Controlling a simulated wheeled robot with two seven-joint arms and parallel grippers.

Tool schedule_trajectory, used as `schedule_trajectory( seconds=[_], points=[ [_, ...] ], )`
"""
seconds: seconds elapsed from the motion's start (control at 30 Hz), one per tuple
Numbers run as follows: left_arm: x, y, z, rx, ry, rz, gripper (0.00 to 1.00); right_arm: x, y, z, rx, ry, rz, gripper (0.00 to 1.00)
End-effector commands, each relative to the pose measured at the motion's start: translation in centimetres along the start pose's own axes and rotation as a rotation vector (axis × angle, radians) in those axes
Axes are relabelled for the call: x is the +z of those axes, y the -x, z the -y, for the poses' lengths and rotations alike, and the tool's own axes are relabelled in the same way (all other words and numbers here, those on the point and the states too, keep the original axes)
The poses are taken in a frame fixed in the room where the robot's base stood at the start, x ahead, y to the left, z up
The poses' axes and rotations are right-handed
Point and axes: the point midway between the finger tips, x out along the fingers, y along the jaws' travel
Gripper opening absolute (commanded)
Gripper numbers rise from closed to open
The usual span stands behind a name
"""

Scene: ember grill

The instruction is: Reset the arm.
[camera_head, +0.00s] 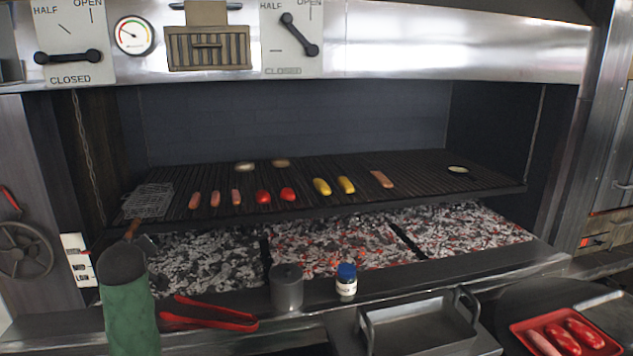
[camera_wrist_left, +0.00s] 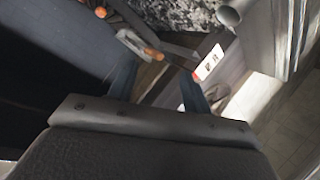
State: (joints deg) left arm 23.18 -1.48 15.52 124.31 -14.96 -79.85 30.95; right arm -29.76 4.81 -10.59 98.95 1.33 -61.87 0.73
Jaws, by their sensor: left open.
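My left gripper (camera_wrist_left: 160,85) shows in the left wrist view, its two dark fingers apart with nothing held between them. A tool with an orange-brown handle (camera_wrist_left: 153,54) and a pale metal part lies beyond the fingertips. A white marked plate (camera_wrist_left: 209,62) is to its right. My right gripper is in neither view.
The grill grate (camera_head: 330,190) holds sausages, red and yellow pieces above glowing coals (camera_head: 330,240). Red tongs (camera_head: 210,316), a grey canister (camera_head: 286,288), a blue-capped jar (camera_head: 346,280), a metal tray (camera_head: 415,308) and a red tray (camera_head: 518,330) crowd the front.

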Motion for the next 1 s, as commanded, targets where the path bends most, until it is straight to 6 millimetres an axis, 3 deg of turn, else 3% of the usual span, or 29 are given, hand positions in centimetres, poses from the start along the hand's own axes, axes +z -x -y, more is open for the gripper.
schedule_trajectory(
  seconds=[0.1,0.47,0.77,1.0],
  points=[
    [4.8,0.5,1.9,-0.011,-0.098,0.059,0.49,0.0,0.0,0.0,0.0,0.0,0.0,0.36],
    [18.1,4.1,7.6,-0.009,-0.379,0.254,0.49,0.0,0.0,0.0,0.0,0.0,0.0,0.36],
    [28.4,9.3,12.9,0.021,-0.595,0.439,0.49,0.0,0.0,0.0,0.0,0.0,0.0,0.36],
    [35.8,15.1,17.3,0.066,-0.754,0.601,0.49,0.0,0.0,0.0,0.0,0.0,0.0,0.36]
  ],
)
